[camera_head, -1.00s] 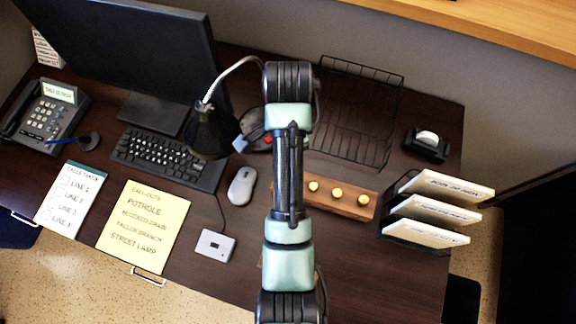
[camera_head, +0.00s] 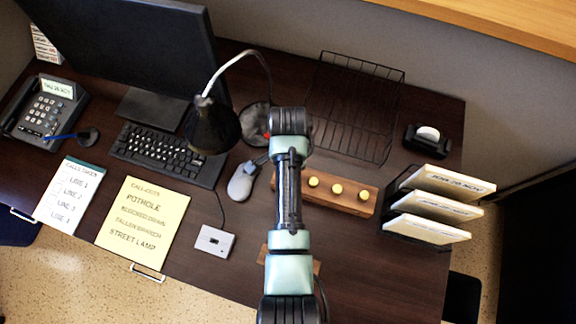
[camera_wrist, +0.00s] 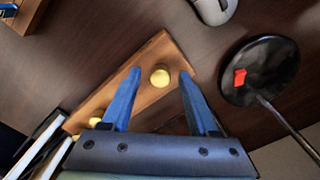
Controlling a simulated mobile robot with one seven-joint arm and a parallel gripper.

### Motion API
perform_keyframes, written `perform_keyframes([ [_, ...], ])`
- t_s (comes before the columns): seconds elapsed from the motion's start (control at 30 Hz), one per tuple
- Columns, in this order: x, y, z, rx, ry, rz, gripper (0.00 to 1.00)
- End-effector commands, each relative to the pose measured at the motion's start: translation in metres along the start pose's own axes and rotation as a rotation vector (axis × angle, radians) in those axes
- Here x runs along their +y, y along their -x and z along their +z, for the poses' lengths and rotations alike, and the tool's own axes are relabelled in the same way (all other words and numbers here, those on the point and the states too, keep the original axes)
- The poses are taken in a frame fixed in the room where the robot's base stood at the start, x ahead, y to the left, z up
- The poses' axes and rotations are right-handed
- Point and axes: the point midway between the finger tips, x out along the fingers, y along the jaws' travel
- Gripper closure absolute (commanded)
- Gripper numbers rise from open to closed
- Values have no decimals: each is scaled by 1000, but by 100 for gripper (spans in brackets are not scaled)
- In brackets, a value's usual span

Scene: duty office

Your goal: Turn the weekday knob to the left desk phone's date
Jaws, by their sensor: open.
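The left desk phone (camera_head: 45,110) stands at the left end of the desk. Its small pale green display (camera_head: 57,88) carries text that is too small to read surely. A wooden block (camera_head: 325,194) with yellow round knobs lies right of my arm. In the wrist view, my gripper (camera_wrist: 160,73) is open, its blue fingers on either side of one yellow knob (camera_wrist: 160,77). I cannot tell whether they touch it. A second knob (camera_wrist: 97,121) shows near the left finger. Which knob is the weekday one cannot be read. My arm partly hides the block's left end.
The lamp (camera_head: 215,125) and mouse (camera_head: 241,182) are close left of the arm; the lamp base (camera_wrist: 262,70) is near the right finger. A wire tray (camera_head: 355,105) stands behind and a paper sorter (camera_head: 435,205) at right. Another wooden piece (camera_head: 290,262) lies partly under my arm.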

Motion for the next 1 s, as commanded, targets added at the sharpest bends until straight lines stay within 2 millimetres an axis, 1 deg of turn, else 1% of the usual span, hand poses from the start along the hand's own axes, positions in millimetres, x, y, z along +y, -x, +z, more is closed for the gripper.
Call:
perform_keyframes([
  [0.07, 0, 0, 0, 0, 0, 0, 40],
  [0.1, 0, 0, 0, 0, 0, 0, 47],
  [0.17, 0, 0, 0, 0, 0, 0, 57],
  [0.2, 0, 0, 0, 0, 0, 0, 65],
  [0.4, 0, 0, 0, 0, 0, 0, 100],
  [0.77, 0, 1, 0, 0, 18, 1, 100],
  [1.0, 0, 2, 0, -1, 120, 2, 100],
])
